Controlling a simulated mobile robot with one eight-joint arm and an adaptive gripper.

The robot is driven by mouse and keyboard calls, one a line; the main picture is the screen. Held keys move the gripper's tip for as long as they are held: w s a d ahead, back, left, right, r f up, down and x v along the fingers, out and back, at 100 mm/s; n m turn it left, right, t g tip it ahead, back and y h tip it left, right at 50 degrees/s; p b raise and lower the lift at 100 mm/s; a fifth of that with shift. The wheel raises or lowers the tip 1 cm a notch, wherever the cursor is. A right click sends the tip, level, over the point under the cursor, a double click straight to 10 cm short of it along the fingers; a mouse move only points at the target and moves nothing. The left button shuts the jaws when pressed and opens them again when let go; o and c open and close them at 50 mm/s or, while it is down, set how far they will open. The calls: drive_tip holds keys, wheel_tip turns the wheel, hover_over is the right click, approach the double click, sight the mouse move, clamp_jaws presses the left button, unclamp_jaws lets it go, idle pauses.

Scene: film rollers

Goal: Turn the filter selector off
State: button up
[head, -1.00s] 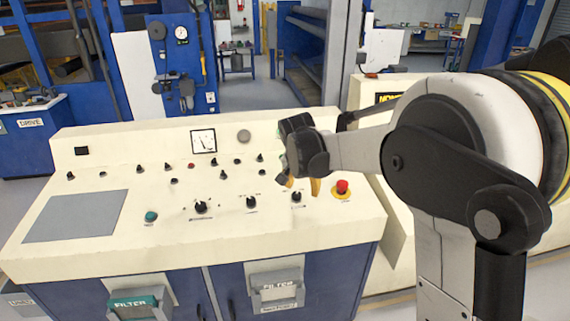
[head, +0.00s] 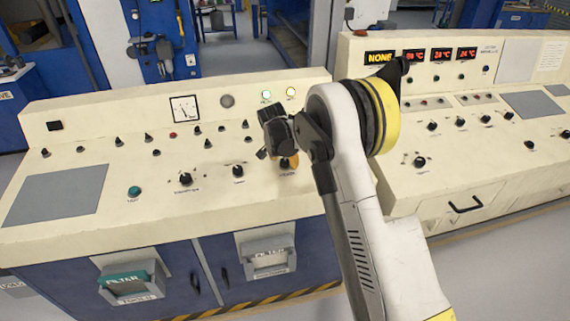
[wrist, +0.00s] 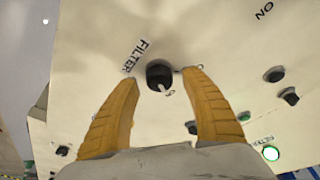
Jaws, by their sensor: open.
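The filter selector (wrist: 159,73) is a round black knob with a pale pointer mark, on the cream panel beside a FILTER label (wrist: 138,55). In the wrist view the mark points down and slightly right, towards small lettering that I cannot read surely. My gripper (wrist: 161,77) is open, with one orange finger on each side of the knob; I cannot tell whether they touch it. In the head view my gripper (head: 288,161) is over the right part of the left console, and the knob is mostly hidden there.
Other black knobs (head: 186,179) and a green button (head: 134,192) are on the same console (head: 110,225). A gauge (head: 184,109) stands on its back panel. A second console (head: 480,185) with red displays stands at right. My arm covers the gap between them.

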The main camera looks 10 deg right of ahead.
drive_tip(key=shift+w+d+f, duration=0.1)
drive_tip(key=shift+w+f, duration=0.05)
drive_tip(key=shift+f, duration=0.25)
drive_tip(key=c, duration=1.2)
drive_tip(key=shift+n, duration=0.4)
drive_tip(key=n+y, duration=0.1)
drive_tip(key=n, duration=0.1)
drive_tip(key=n+t+b, duration=0.1)
drive_tip(key=n, duration=0.2)
drive_tip(key=shift+n+y, duration=0.3)
drive_tip(key=shift+y, duration=0.1)
drive_tip(key=n+y, duration=0.1)
drive_tip(key=n, duration=0.4)
drive_tip(key=shift+n+y+b, duration=0.3)
drive_tip(key=shift+y+b, duration=0.1)
